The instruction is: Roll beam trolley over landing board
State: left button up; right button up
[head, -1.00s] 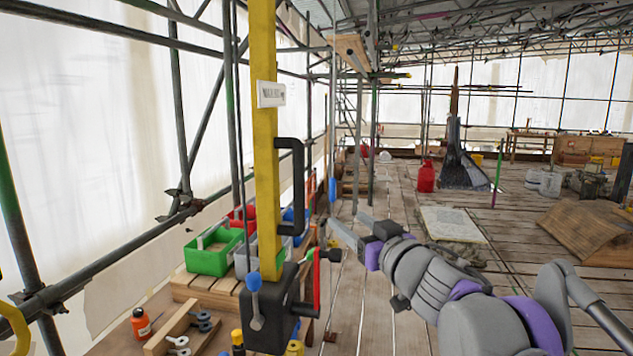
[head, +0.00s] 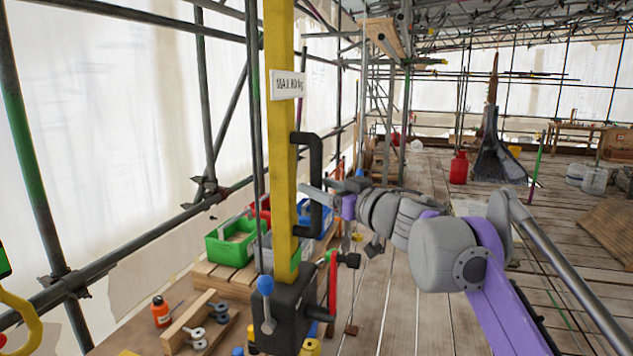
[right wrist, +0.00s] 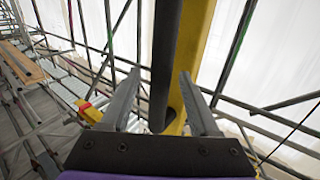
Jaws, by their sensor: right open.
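A yellow post (head: 282,130) with a white "MAX" plate (head: 287,86) stands close in front of me. A black D-shaped handle (head: 316,185) is fixed to its right side. My right gripper (head: 318,193) is at that handle in the head view, its arm reaching in from the right. In the right wrist view, the open fingers (right wrist: 163,92) lie either side of the black handle bar (right wrist: 165,60), with gaps beside it and the yellow post (right wrist: 195,50) behind. I cannot make out the trolley or the landing board for certain. My left gripper is not in view.
A black winch box (head: 283,318) with a blue-knobbed lever (head: 265,286) and red crank (head: 332,282) sits at the post's foot. Green (head: 231,243) and other bins stand behind it. Scaffold poles line the left. Plank floor (head: 390,300) is open to the right.

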jog(key=shift+x, duration=0.85)
grip_shut()
dwell(0.8)
